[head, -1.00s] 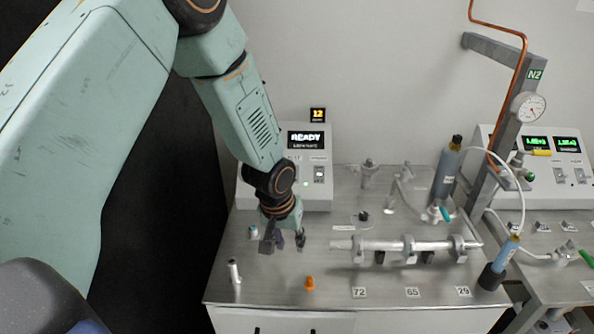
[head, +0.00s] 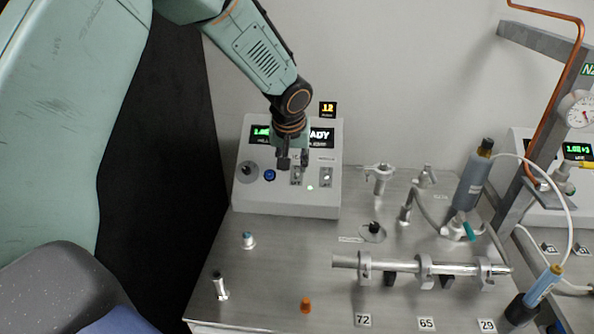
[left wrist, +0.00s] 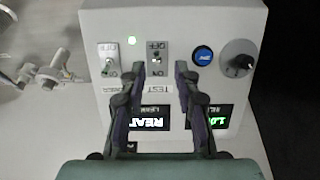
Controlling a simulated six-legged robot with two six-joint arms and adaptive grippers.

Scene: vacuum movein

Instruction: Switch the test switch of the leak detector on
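The leak detector (head: 250,195) is a light grey box with a sloped front panel at the back of the bench. In the left wrist view its panel appears upside down. The test switch (left wrist: 157,59) is a small toggle on a grey plate, with a TEST label beside it and OFF and ON marks. I cannot tell which way its lever is tipped. My left gripper (head: 294,162) is over the panel, in front of the display. In the left wrist view its fingertips (left wrist: 160,75) are apart, with the test switch between and just beyond them. Nothing is held.
A second toggle switch (left wrist: 109,58), a blue button (left wrist: 203,55) and a black knob (left wrist: 238,58) share the panel. A horizontal metal tube (head: 400,265) on clamps, valves and a blue-grey cylinder (head: 473,182) stand to the right. The bench front left holds small fittings.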

